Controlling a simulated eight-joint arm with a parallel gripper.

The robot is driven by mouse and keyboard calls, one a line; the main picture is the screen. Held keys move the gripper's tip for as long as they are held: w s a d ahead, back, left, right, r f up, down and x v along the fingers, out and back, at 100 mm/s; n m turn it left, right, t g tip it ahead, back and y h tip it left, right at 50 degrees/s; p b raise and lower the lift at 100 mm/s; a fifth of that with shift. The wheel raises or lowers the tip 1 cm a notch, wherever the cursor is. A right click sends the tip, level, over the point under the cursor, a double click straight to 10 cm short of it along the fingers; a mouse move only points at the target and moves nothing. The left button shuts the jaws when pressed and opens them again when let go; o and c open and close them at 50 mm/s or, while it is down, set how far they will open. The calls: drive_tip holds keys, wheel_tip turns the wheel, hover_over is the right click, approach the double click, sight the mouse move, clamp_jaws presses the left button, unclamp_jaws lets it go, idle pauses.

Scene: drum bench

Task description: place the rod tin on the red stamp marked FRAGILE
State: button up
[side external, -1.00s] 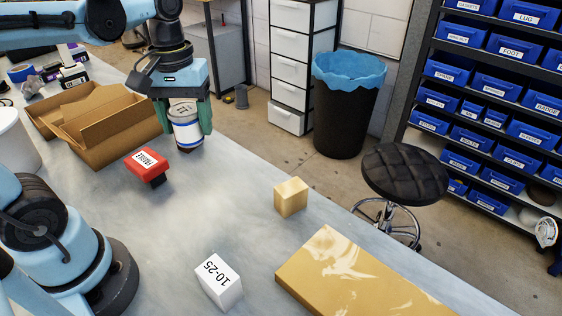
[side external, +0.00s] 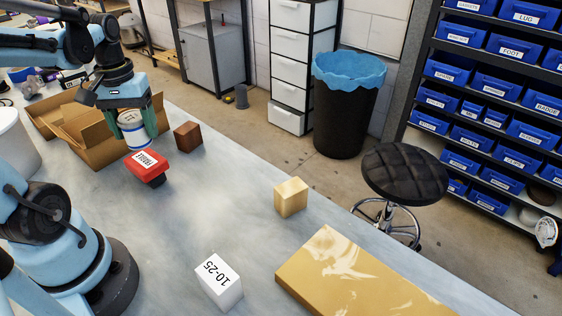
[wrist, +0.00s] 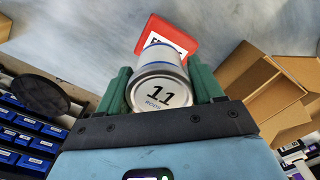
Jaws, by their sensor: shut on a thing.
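The rod tin (side external: 135,131) is a white can with a blue band. In the wrist view its lid reads 11 and RODS (wrist: 161,92). My gripper (side external: 131,122) is shut on it, with green fingers on both sides. In the side view the tin is just behind the red stamp (side external: 158,174), whose white label faces up. In the wrist view the red stamp (wrist: 184,33) shows beyond the tin, partly hidden by it, its label partly covered. I cannot tell how high the tin is above the bench.
An open cardboard box (side external: 85,150) stands left of the tin. A dark brown block (side external: 188,136) stands right of it. A light wooden block (side external: 291,197), a white 10-25 block (side external: 219,282) and a yellow slab (side external: 350,275) are farther right and nearer. The bench middle is clear.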

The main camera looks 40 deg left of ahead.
sight(128, 115)
drive_tip(key=shift+s+a+f, duration=0.1)
drive_tip(key=shift+a+f, duration=0.3)
drive_tip(key=shift+a, duration=0.1)
drive_tip(key=shift+f, duration=1.95)
drive_tip(key=shift+f, duration=0.1)
drive_tip(key=o, duration=1.3)
drive_tip(key=shift+c, duration=0.2)
wheel_tip(128, 115, up, 12)
drive_tip(key=w+d+f+m+t, duration=0.3)
drive_tip(key=d+m, duration=0.1)
drive_tip(key=d, duration=0.4)
drive_tip(key=w+d+f+m+t, duration=0.3)
drive_tip(key=w+d+m+t, duration=0.1)
drive_tip(key=d, duration=0.5)
drive_tip(key=shift+w+m, duration=0.25)
drive_tip(key=shift+m, duration=0.25)
